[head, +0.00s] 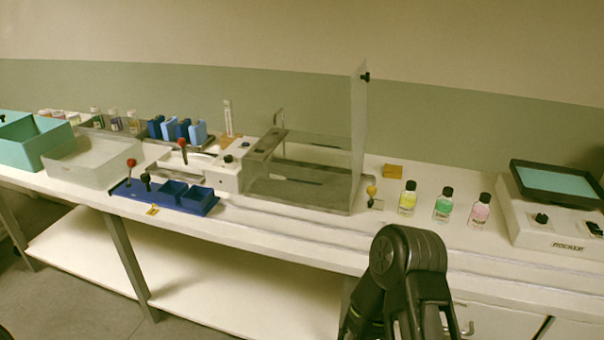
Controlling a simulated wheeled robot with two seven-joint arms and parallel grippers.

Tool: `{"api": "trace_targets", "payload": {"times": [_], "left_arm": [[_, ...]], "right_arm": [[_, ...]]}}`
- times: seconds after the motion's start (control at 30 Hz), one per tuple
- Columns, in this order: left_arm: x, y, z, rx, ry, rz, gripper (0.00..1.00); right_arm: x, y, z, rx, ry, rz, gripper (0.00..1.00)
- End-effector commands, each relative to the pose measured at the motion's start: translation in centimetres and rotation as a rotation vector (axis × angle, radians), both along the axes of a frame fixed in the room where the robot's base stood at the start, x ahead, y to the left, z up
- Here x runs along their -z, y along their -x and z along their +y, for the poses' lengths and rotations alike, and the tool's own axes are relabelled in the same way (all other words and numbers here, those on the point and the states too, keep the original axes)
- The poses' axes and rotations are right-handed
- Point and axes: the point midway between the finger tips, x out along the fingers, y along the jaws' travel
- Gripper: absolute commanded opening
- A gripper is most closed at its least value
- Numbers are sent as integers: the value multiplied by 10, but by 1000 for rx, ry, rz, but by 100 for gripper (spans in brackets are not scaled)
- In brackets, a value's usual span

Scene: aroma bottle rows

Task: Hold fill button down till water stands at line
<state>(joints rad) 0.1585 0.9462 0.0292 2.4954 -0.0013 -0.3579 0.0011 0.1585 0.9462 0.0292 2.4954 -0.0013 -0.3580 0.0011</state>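A clear-walled tank (268,192) stands at the middle of the bench, with a tall clear panel (359,135) upright at its right end. A white control box (222,180) with a small black knob or button (228,158) on top adjoins the tank's left side. I cannot tell which part is the fill button. No water level or line can be made out. A black arm of mine is at the lower middle right, in front of the bench and apart from the tank. Neither gripper's fingers show.
Three bottles, yellow (407,198), green (443,206) and pink (479,212), stand right of the tank. A white rocker device (540,228) is at far right. A blue tray (185,202), a whitish bin (85,165) and teal bins (30,143) are left. The front bench strip is clear.

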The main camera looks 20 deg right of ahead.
Motion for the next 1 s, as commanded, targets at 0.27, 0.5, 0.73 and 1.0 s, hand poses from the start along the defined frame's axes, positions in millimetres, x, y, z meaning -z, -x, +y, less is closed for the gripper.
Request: {"api": "trace_targets", "payload": {"times": [0.27, 0.5, 0.73, 1.0], "left_arm": [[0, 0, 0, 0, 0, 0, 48], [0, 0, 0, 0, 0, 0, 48], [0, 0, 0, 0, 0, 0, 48], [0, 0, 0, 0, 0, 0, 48]], "right_arm": [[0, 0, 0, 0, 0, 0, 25], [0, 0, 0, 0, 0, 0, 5], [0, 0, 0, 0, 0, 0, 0], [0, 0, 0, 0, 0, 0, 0]]}}
